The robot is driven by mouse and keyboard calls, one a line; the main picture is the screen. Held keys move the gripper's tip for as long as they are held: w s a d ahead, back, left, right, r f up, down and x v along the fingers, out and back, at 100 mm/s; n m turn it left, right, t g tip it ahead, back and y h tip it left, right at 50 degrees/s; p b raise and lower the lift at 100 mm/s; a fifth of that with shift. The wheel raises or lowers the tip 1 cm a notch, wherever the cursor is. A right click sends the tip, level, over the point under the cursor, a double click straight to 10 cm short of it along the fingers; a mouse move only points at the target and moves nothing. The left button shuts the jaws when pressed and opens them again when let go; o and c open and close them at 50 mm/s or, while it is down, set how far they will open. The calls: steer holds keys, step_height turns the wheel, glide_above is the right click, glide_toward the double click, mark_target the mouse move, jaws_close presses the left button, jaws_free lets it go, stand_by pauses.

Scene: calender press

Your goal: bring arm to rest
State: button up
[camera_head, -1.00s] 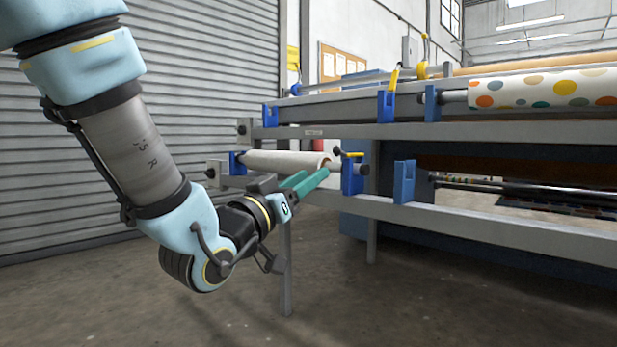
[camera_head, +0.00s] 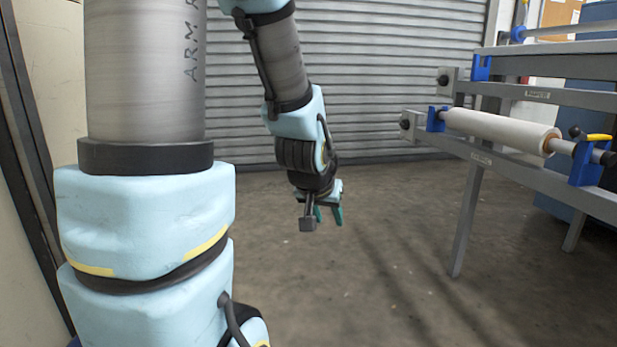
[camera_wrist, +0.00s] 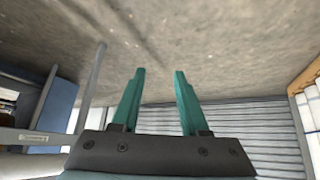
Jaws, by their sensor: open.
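My gripper (camera_head: 329,216) hangs from my arm near the middle of the head view, pointing down over bare floor. Its two green fingers are apart with nothing between them. In the wrist view the fingers (camera_wrist: 157,85) are also spread and empty, with concrete floor beyond them. My gripper is clear of the press frame, which stands to its right in the head view.
The grey press frame (camera_head: 540,178) holds a white roll (camera_head: 500,130) between blue brackets at the right. A ribbed shutter (camera_head: 390,90) closes the back. The concrete floor (camera_head: 390,270) between my arm and the frame is free. A pale wall stands at the left.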

steer(key=s+a+n+g+y+p, duration=0.25)
steer(key=s+a+g, duration=0.25)
steer(key=s+a, duration=0.45)
step_height(320, 180, up, 37)
steer(key=w+a+p, duration=0.1)
steer(key=p, duration=3.6)
steer(key=shift+w+a, duration=0.15)
steer(key=shift+w, duration=0.05)
